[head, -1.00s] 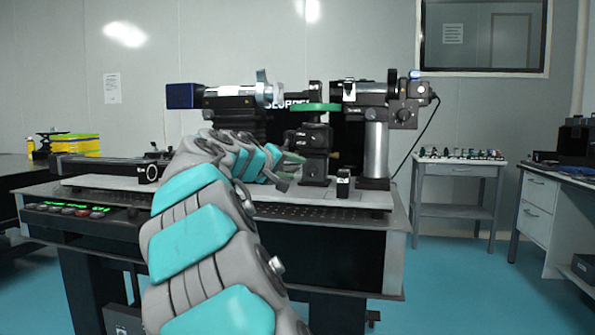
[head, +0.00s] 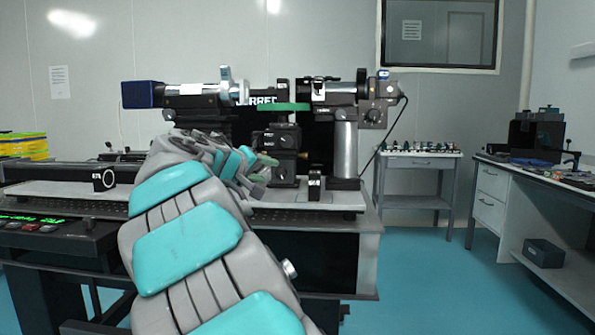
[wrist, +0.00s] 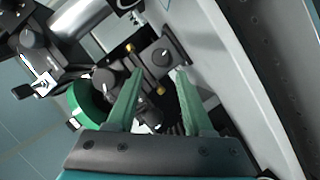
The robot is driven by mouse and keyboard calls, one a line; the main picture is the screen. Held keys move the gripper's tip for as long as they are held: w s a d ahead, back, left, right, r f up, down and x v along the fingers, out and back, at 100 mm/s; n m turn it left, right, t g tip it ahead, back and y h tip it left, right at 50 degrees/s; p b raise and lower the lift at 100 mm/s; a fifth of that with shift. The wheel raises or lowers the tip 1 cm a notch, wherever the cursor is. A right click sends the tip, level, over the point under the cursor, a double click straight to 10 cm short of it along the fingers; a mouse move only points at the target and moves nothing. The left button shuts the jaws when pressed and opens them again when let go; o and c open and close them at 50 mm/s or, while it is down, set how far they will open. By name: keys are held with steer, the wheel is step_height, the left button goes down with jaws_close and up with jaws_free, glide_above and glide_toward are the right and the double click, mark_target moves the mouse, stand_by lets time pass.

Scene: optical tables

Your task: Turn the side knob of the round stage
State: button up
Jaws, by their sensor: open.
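The round stage shows as a green disc (head: 284,107) on a black mount (head: 283,150) in the head view. In the wrist view the green disc (wrist: 92,104) is partly behind the left finger. The dark mount blocks (wrist: 110,78) carry small dials and brass knobs (wrist: 160,91); I cannot tell which is the side knob. My gripper (wrist: 158,72) is open, its green fingers pointing at the mount, with dark parts and brass showing between them. In the head view my gripper (head: 264,167) is beside the mount's left, partly hidden by my arm. Contact cannot be told.
A blue-ended optical tube (head: 185,95) is left of the stage and a black microscope-like tube (head: 335,92) on a grey post (head: 345,148) is right. A small black block (head: 315,186) stands at the table's front. A side table (head: 418,165) stands at the right.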

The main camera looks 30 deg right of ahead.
mark_target(280, 173)
steer(key=p+x, duration=0.1)
steer(key=x, duration=0.6)
steer(key=shift+w+d, duration=0.2)
steer(key=shift+w, duration=0.05)
steer(key=shift+c, duration=0.4)
jaws_close()
